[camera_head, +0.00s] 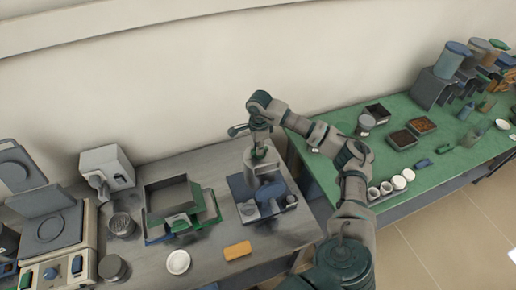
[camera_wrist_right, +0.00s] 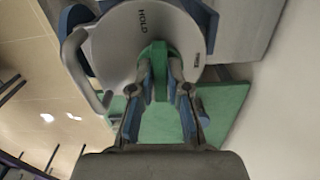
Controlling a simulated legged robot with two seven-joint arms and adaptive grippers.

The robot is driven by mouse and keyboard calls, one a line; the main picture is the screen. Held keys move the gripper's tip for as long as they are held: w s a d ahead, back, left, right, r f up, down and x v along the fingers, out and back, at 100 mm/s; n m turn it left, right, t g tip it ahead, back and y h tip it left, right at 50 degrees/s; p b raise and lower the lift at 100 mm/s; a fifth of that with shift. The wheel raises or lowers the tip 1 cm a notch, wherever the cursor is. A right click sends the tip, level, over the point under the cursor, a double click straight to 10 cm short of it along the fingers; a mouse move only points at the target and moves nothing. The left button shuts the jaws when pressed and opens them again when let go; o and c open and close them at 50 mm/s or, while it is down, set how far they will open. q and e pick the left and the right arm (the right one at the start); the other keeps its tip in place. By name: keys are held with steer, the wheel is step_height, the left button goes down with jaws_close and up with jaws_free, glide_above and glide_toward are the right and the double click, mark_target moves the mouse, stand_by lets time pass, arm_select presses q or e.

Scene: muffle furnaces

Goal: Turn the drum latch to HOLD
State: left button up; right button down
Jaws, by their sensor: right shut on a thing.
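The drum (camera_wrist_right: 118,48) is a round grey face with a side handle, seen close up in the right wrist view. The word HOLD is printed near its upper middle, and a smaller dark label at its right is too small to read. The green latch (camera_wrist_right: 158,60) sits near the face's middle. My right gripper (camera_wrist_right: 161,82) is shut on the latch, with a finger on each side. In the head view, my right gripper (camera_head: 259,153) reaches down to the device on a blue base (camera_head: 242,188) and partly hides it. My left gripper is not in view.
On the grey bench stand a square grey box (camera_head: 168,193), a white bowl (camera_head: 178,262), a yellow block (camera_head: 237,250) and a balance (camera_head: 50,228). A green-topped bench (camera_head: 330,175) with trays and cups lies to the right. The wall is close behind.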

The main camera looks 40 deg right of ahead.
steer(key=shift+d+r+n, duration=0.1)
steer(key=shift+d+n, duration=0.05)
steer(key=shift+n, duration=0.15)
stand_by(0.4)
steer(key=c, duration=1.1)
jaws_free()
steer(key=shift+c, duration=0.2)
steer(key=shift+d, duration=0.1)
step_height(320, 180, up, 12)
steer(key=shift+d, duration=0.15)
steer(key=shift+f, duration=0.25)
